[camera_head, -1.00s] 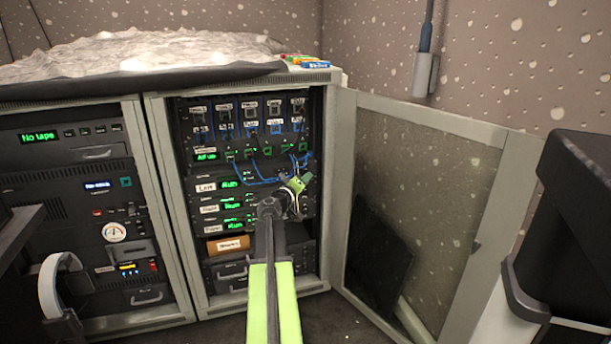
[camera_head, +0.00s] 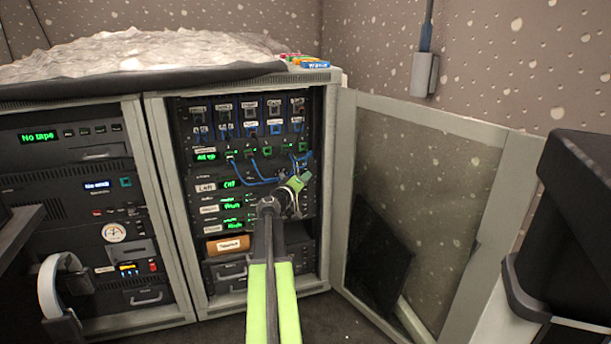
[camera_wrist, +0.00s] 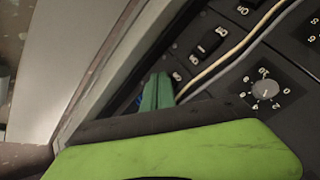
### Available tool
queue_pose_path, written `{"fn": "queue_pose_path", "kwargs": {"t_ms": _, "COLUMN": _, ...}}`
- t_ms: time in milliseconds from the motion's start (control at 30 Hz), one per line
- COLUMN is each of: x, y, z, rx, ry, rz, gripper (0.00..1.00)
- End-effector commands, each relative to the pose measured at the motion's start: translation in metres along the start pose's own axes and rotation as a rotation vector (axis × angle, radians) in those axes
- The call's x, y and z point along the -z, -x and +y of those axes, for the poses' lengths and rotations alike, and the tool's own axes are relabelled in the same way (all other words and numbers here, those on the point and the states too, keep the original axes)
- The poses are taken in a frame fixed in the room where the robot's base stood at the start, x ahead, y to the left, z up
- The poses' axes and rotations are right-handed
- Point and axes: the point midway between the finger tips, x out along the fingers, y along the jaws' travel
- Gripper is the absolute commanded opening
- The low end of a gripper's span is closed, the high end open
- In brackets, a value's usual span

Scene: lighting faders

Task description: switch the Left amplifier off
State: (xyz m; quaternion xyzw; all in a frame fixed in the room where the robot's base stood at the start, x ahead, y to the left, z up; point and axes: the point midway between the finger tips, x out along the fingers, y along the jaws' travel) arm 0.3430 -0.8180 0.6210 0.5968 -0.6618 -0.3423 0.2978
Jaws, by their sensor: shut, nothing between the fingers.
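The Left amplifier (camera_head: 205,187) is the top of three stacked units in the open right rack. Its green display (camera_head: 230,184) shows a short word that looks like "Off", though it is blurred. The two displays below seem to show a different, longer word. My gripper (camera_head: 303,178) is shut and empty, at the right side of the rack by the amplifiers. In the wrist view its green fingertip (camera_wrist: 157,92) is close to the panel, near a black rocker switch (camera_wrist: 208,43). Whether it touches the panel I cannot tell. A dial knob (camera_wrist: 265,90) is right of the fingers.
Blue cables (camera_head: 262,180) hang above the amplifiers, and pale cables (camera_wrist: 235,50) cross the panel close to my fingers. The glass rack door (camera_head: 425,190) stands open at right. A dark box-like object (camera_head: 575,210) stands at far right.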

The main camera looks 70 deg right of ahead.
Motion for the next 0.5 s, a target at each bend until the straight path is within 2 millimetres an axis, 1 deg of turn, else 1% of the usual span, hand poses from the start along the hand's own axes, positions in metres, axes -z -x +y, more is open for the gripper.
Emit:
{"fn": "queue_pose_path", "kwargs": {"t_ms": 233, "x": -0.001, "y": 0.001, "z": 0.001, "rx": 0.000, "ry": 0.000, "rz": 0.000, "gripper": 0.00}}
{"fn": "queue_pose_path", "kwargs": {"t_ms": 500, "x": -0.007, "y": 0.010, "z": 0.007, "rx": 0.000, "ry": 0.000, "rz": 0.000, "gripper": 0.00}}
